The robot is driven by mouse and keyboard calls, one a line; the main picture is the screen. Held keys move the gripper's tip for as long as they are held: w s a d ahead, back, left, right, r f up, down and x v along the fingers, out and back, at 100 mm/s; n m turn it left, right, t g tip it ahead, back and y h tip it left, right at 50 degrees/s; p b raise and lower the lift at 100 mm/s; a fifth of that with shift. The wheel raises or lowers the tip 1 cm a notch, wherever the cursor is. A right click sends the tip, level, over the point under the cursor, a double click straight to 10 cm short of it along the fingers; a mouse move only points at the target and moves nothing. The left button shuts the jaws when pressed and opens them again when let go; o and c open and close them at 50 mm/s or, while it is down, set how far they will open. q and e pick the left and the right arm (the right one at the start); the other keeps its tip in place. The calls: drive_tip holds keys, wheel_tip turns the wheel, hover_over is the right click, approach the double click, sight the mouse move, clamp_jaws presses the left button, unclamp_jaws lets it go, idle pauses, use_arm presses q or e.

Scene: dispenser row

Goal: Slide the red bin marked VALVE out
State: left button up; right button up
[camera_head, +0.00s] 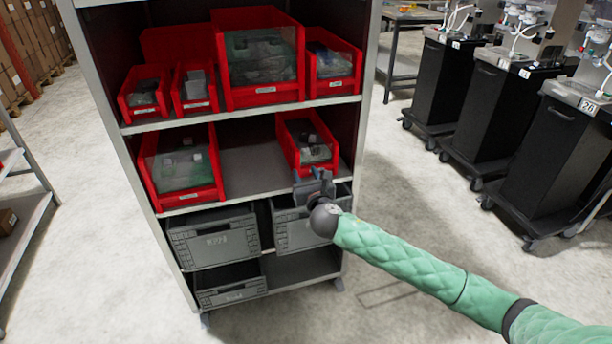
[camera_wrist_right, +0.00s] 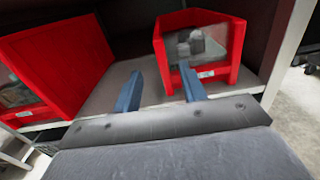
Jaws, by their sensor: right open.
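Red bins with small white front labels stand on the shelf unit; the labels are too small to read, so I cannot tell which says VALVE. On the middle shelf, one red bin (camera_head: 308,141) stands at the right and a larger red bin (camera_head: 179,165) at the left. My right gripper (camera_head: 312,177) is open and empty, just in front of the right-hand bin's front. In the right wrist view its two blue fingers (camera_wrist_right: 160,90) point at the shelf; the right finger overlaps the front of the right-hand bin (camera_wrist_right: 236,52), the left finger lies left of it. My left gripper is not in view.
The upper shelf holds several red bins (camera_head: 265,96). Grey crates (camera_head: 213,238) sit on the lower shelves. The middle shelf (camera_head: 250,172) is bare between its two bins. Black wheeled dispenser carts (camera_head: 513,115) stand at the right, with open floor between.

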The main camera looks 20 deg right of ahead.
sight(298, 158)
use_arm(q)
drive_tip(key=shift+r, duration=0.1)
use_arm(e)
drive_tip(key=shift+w, duration=0.15)
drive_tip(key=w, duration=0.6)
drive_tip(key=shift+w+p, duration=0.3)
drive_tip(key=shift+w, duration=0.45)
drive_tip(key=c, duration=0.9)
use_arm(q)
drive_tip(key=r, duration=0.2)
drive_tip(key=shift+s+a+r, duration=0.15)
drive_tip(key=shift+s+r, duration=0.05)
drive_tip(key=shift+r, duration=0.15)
use_arm(e)
clamp_jaws()
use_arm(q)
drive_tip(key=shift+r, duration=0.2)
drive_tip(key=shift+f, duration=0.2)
